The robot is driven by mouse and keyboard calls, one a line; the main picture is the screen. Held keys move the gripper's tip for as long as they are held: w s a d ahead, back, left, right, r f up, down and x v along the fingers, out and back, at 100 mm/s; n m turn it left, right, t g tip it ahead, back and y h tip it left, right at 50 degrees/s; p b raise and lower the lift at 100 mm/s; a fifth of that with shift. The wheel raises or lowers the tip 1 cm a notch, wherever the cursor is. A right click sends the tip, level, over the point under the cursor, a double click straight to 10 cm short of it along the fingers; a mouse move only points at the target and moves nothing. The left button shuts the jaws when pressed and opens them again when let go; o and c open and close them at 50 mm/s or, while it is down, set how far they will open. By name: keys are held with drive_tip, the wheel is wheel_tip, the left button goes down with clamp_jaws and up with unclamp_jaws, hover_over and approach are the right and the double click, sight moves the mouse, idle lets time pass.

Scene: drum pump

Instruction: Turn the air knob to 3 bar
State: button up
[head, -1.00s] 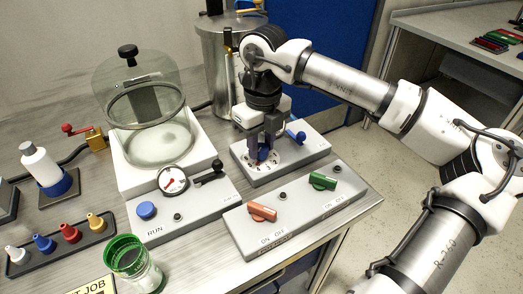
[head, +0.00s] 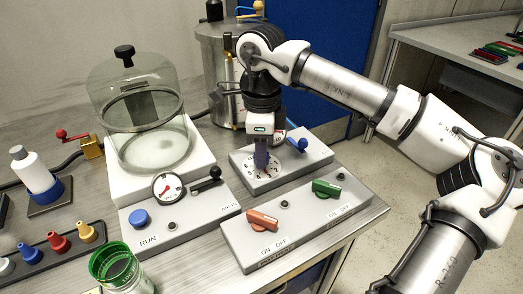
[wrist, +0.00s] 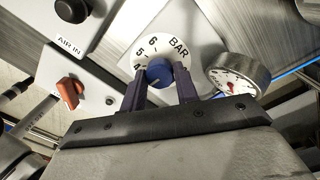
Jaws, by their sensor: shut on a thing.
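The air knob is a round blue knob (wrist: 158,72) on a white dial (wrist: 176,46) with black numbers. In the wrist view 4, 5, 6 and BAR show on the dial; the other numbers are hidden behind my gripper. My gripper (wrist: 160,88) is shut on the knob, with one dark finger on each side. A pale mark shows on the knob's face, but I cannot tell which number it points to. In the head view my gripper (head: 262,165) points down at the dial (head: 275,173) on a grey box and hides most of the knob.
A blue lever (head: 299,145) stands close to the right of my gripper on the same box. A front panel carries an orange switch (head: 262,220) and a green switch (head: 326,188). A gauge (head: 168,187) and a glass dome (head: 143,110) stand to the left.

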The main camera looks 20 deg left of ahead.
drive_tip(key=shift+n, duration=0.5)
drive_tip(key=o, duration=1)
drive_tip(key=shift+c, duration=0.2)
drive_tip(key=shift+r, duration=0.1)
wheel_tip(320, 180, up, 14)
drive_tip(key=shift+w, duration=0.2)
drive_tip(key=shift+f, duration=0.2)
